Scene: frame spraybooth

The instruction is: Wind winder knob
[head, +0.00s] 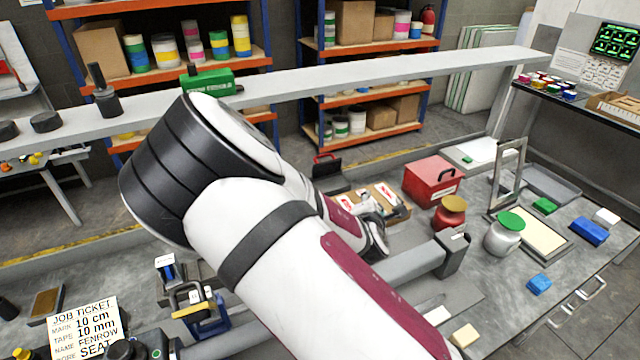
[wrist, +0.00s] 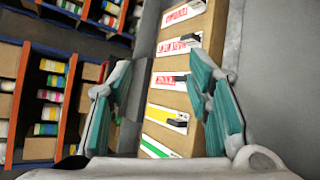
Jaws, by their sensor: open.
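I cannot pick out the winder knob for certain. In the head view, a black upright knob-like piece (head: 105,98) stands on the long grey beam at the left, and a black round part (head: 122,350) shows at the bottom edge beside the job ticket. My gripper (wrist: 158,62) is open in the wrist view, its teal-padded fingers apart with nothing held. Beyond the fingers is a brown board (wrist: 150,112) with several labelled strips and black tabs. In the head view my arm crosses the middle and hides part of the bench; the gripper end (head: 375,238) is partly visible.
The long grey beam (head: 400,78) spans the bench's back. A red box (head: 432,182), a gold-lidded jar (head: 450,213) and a green-lidded jar (head: 503,233) stand right of my arm. A blue clamp-like device (head: 208,318) and the job ticket (head: 84,328) are at lower left.

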